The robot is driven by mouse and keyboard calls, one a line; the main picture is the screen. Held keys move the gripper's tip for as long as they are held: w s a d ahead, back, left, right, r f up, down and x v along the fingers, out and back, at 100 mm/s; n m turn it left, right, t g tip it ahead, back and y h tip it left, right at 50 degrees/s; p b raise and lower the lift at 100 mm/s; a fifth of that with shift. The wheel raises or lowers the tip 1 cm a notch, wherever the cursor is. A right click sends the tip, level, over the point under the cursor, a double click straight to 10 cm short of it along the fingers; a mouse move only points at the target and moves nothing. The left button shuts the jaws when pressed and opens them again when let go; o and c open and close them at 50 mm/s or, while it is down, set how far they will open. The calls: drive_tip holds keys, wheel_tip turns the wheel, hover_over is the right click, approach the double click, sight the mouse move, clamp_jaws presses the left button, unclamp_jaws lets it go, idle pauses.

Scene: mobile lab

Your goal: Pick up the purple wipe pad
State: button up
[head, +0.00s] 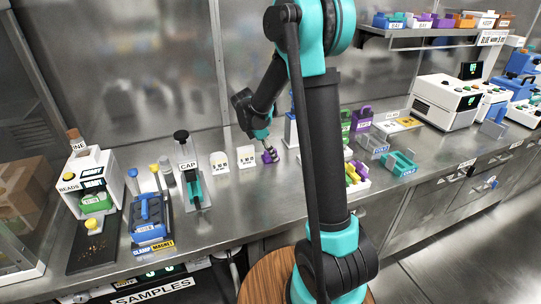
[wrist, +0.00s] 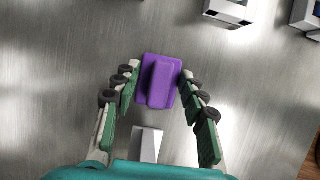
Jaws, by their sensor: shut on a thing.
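The purple wipe pad (wrist: 160,94) is a small block with a raised ridge along its middle. In the wrist view it lies between the two fingers of my gripper (wrist: 157,80), which is shut on it. In the head view the purple pad (head: 271,156) shows under my gripper (head: 266,148), at the steel bench top. The fingers point down there and partly cover the pad. I cannot tell whether the pad still touches the bench.
Two white labelled blocks (head: 247,156) stand just left of my gripper. Further left are a CAP stand (head: 190,172) and a blue rack (head: 150,218). Right of my arm are a teal tray (head: 399,163) and a white machine (head: 447,103). Bare bench lies in front of the pad.

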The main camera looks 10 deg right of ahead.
drive_tip(key=shift+r, duration=0.1)
wheel_tip(320, 180, up, 20)
idle(0.5)
drive_tip(key=o, duration=0.5)
drive_tip(key=shift+c, duration=0.2)
drive_tip(key=c, duration=0.4)
drive_tip(key=shift+f, duration=0.2)
drive_tip(key=shift+c, duration=0.2)
